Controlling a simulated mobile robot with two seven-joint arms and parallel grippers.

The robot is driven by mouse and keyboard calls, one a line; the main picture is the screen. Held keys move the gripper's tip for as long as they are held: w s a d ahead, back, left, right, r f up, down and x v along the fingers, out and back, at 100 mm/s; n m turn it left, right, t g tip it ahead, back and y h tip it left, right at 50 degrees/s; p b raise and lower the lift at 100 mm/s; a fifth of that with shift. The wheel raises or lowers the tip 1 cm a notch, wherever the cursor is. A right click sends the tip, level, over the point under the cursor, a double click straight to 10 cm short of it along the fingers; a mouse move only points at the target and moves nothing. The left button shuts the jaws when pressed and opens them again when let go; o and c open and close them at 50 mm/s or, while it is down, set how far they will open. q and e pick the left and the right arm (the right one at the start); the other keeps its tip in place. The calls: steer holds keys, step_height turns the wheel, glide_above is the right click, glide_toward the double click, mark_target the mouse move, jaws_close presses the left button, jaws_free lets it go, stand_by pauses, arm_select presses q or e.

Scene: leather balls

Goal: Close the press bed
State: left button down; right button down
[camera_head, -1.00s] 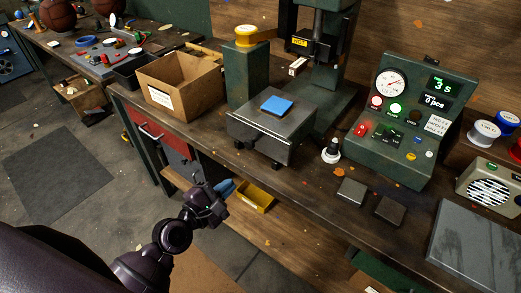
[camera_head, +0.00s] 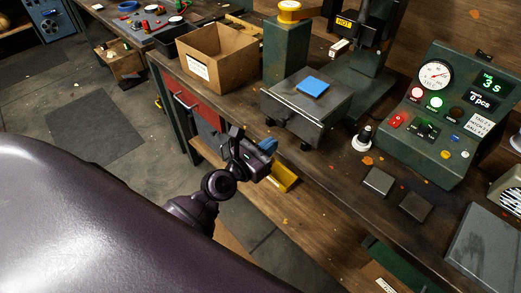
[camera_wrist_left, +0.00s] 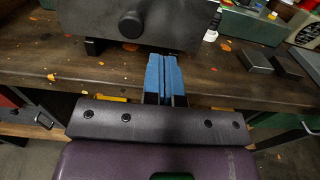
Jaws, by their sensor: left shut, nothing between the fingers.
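The press bed (camera_head: 290,101) is a grey metal slab with a blue square pad (camera_head: 313,86) on top. It sticks out in front of the press (camera_head: 362,70), near the bench's front edge. Dark round knobs show below its front. In the left wrist view its front face (camera_wrist_left: 185,22) fills the top, with one black knob (camera_wrist_left: 131,24). My left gripper (camera_head: 268,146) has blue fingertips, shut together and empty (camera_wrist_left: 163,72). It is in front of the bench, just short of and below the bed's front, not visibly touching it. My right gripper is not in view.
A cardboard box (camera_head: 200,70) stands left of the press on the bench. The green control panel (camera_head: 430,125) with lit buttons stands to the right. Two small dark plates (camera_head: 378,181) lie near the front edge. A yellow bin (camera_head: 284,180) is on the lower shelf.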

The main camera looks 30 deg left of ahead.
mark_target(297, 124)
arm_select(q)
steer(key=x, duration=0.8)
steer(key=shift+w+d+f, duration=0.1)
steer(key=shift+w, duration=0.15)
steer(key=shift+w+d, duration=0.15)
steer(key=shift+w, duration=0.45)
steer(key=x, duration=0.9)
steer(key=shift+b, duration=0.3)
steer(key=b+x, duration=0.1)
steer(key=x, duration=0.3)
steer(key=b+x, duration=0.1)
steer(key=x, duration=0.3)
steer(key=shift+w+d+f, duration=0.15)
steer(key=shift+w+f, duration=0.05)
steer(key=shift+w, duration=0.15)
steer(key=shift+w+d+r+b, duration=0.15)
steer(key=shift+w+b, duration=0.15)
steer(key=shift+w, duration=0.15)
steer(key=shift+r, duration=0.35)
